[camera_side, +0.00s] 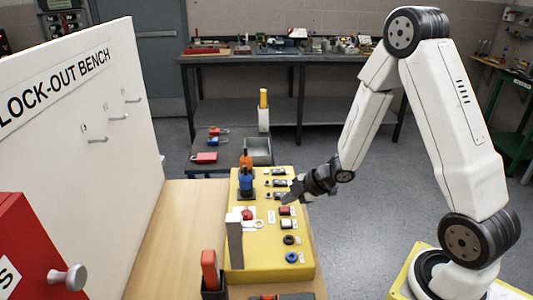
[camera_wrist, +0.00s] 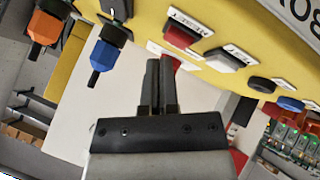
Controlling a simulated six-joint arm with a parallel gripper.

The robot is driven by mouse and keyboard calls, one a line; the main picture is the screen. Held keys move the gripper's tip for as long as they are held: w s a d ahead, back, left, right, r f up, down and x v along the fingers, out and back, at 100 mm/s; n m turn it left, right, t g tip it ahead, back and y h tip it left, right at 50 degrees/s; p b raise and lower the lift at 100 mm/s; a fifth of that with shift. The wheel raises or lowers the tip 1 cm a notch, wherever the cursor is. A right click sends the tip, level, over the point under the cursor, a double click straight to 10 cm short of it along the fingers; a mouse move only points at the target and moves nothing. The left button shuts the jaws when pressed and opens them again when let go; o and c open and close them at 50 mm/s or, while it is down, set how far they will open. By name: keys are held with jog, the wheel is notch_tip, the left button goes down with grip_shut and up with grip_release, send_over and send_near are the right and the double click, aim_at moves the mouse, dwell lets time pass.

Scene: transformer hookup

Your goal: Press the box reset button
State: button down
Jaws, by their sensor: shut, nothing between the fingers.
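The yellow box (camera_side: 262,268) stands on the wooden bench, and its panel fills the top of the wrist view (camera_wrist: 215,15). A red square button (camera_side: 285,210) sits on its right side; in the wrist view it (camera_wrist: 183,37) is beside a label that seems to read RESET. A white button (camera_wrist: 230,58) labelled TEST is beside it and also shows in the side view (camera_side: 286,223). My gripper (camera_side: 291,195) is shut and empty, over the box's right part just behind the red button. In the wrist view its fingertips (camera_wrist: 160,62) appear just below-left of the button; contact cannot be told.
A black button (camera_side: 289,240) and a blue button (camera_side: 292,257) are nearer the front. Blue (camera_side: 246,180) and orange (camera_side: 246,160) plugs stand at the back left. A grey upright plate (camera_side: 234,242) rises at the left. A red-handled item (camera_side: 209,270) stands in front.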

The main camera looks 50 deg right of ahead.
aim_at(288, 208)
jog(key=shift+r, duration=2.5)
jog(key=shift+d+r+m+h, duration=0.1)
jog(key=shift+r+m+h, duration=0.3)
jog(key=shift+m+h, duration=0.55)
jog(key=s+a+m+g+h, duration=0.1)
jog(key=s+a+m+g, duration=0.1)
jog(key=s+m, duration=0.4)
jog(key=s+a+r+m+g+h, duration=0.1)
jog(key=s+a+m+g, duration=0.2)
jog(key=s+m, duration=0.3)
jog(key=shift+a+r+g, duration=0.25)
jog(key=shift+a+g, duration=0.05)
jog(key=shift+a, duration=0.25)
jog(key=shift+m, duration=0.25)
